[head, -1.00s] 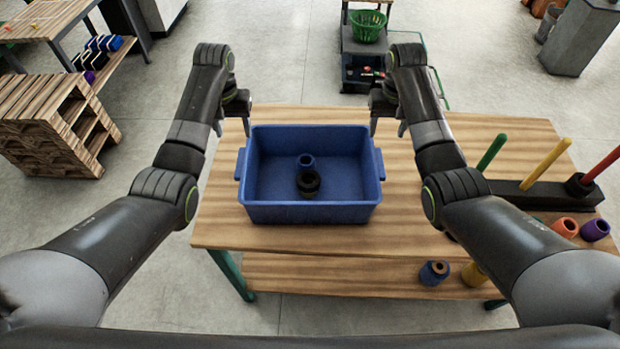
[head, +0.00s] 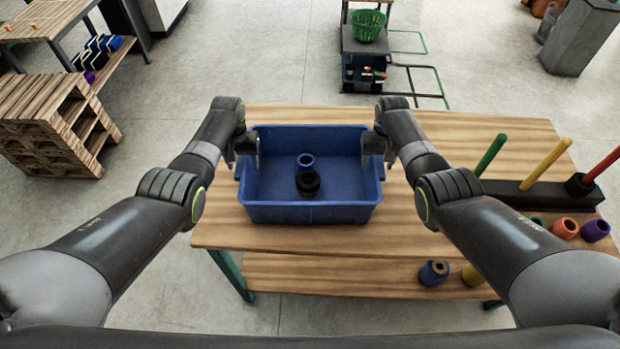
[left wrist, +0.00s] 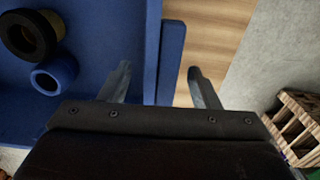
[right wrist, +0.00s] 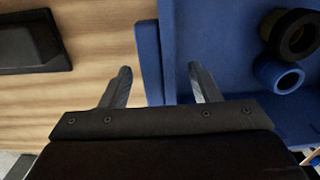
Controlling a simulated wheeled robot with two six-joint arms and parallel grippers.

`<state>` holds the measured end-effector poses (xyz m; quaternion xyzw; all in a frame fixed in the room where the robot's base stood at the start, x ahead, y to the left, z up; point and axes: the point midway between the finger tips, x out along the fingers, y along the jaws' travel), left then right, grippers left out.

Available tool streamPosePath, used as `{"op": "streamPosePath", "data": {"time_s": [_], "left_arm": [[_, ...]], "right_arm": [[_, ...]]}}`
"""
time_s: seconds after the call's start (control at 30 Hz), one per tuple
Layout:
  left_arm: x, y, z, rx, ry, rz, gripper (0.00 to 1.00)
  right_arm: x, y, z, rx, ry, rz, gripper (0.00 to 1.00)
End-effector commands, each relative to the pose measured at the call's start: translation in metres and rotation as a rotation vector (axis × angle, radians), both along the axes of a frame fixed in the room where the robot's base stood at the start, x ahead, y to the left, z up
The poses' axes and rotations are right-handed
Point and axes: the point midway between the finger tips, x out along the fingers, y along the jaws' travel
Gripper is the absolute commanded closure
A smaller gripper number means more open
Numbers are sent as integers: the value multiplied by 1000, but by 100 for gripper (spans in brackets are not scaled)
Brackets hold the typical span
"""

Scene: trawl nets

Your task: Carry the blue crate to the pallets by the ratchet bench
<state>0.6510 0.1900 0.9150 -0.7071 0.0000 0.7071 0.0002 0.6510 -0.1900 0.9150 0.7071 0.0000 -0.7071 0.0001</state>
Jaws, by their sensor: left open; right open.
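The blue crate (head: 310,212) sits on the wooden table, with a blue ring (head: 306,161) and a black ring (head: 308,183) inside. My left gripper (head: 247,150) is open at the crate's left side. In the left wrist view its fingers (left wrist: 160,85) stand on either side of the crate's wall and handle (left wrist: 171,60). My right gripper (head: 378,150) is open at the crate's right side. In the right wrist view its fingers (right wrist: 160,85) stand on either side of the wall and handle (right wrist: 149,60). Stacked pallets (head: 50,125) stand on the floor at left.
A bench (head: 45,20) with a lower shelf of blue and black items stands behind the pallets. A black peg rack (head: 530,196) is on the table's right. A cart with a green basket (head: 368,26) stands beyond the table. Open floor (head: 170,100) lies between table and pallets.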

Motion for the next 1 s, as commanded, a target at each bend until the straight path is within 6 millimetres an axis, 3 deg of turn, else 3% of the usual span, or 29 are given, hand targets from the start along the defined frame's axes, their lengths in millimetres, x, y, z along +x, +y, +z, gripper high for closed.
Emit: {"op": "streamPosePath", "data": {"time_s": [0.33, 0.73, 1.0], "left_arm": [[0, 0, -1, 0, 0, 0, 45], [0, 0, -1, 0, 0, 0, 97], [0, 0, -1, 0, 0, 0, 100]], "right_arm": [[0, 0, -1, 0, 0, 0, 45], [0, 0, -1, 0, 0, 0, 97], [0, 0, -1, 0, 1, 0, 100]]}}
